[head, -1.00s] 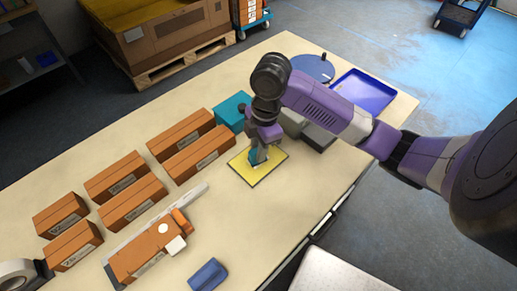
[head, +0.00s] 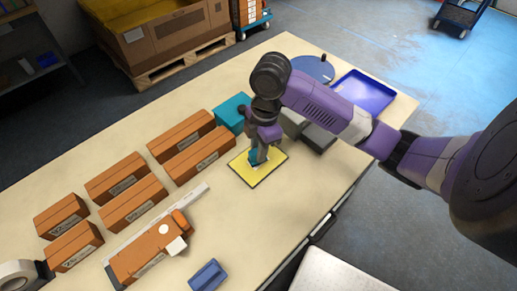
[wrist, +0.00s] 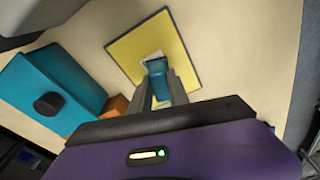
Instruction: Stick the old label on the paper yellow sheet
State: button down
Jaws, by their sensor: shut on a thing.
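The yellow sheet (head: 268,173) lies flat on the table, with a dark edge. It also shows in the wrist view (wrist: 184,35). My gripper (head: 258,158) points down over the sheet's middle. In the wrist view its fingers (wrist: 160,85) are shut on a small teal piece (wrist: 157,67). A small white label (wrist: 150,57) shows at the far end of the teal piece, over the sheet. I cannot tell whether the label touches the sheet or is stuck to it.
A teal box (head: 232,113) stands just behind the sheet. Several orange boxes (head: 200,155) stand to the left. An orange and white device (head: 150,250) and a blue object (head: 208,275) lie in front. A blue tray (head: 362,92) is at the back right.

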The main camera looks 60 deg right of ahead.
jog(key=shift+r+p, duration=2)
jog(key=shift+r, duration=1.25)
